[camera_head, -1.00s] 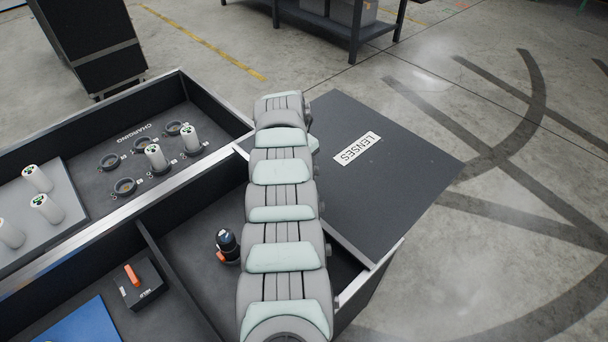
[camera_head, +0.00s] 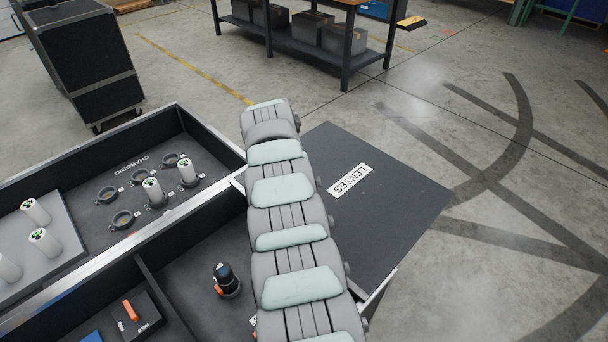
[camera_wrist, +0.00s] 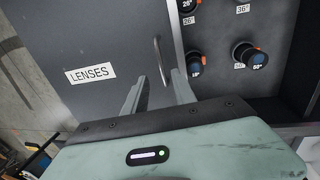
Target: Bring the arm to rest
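My arm runs up the middle of the head view and hides my gripper there. In the wrist view my gripper (camera_wrist: 158,92) shows two grey fingers set apart, with nothing held between them. A dark lid (camera_wrist: 112,35) marked LENSES lies below and ahead of the fingers. Its curved bar handle (camera_wrist: 160,60) shows just beyond and between the fingertips; whether they touch it I cannot tell. The lid also shows in the head view (camera_head: 400,205), sitting at the right side of the tote and jutting over its edge.
An open compartment holds several lenses, one (camera_head: 226,279) in the head view and one (camera_wrist: 248,57) at right in the wrist view. The charging compartment (camera_head: 130,167) holds white cylinders and round sockets. A black case (camera_head: 85,60) and a workbench (camera_head: 300,45) stand behind. Floor at right is clear.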

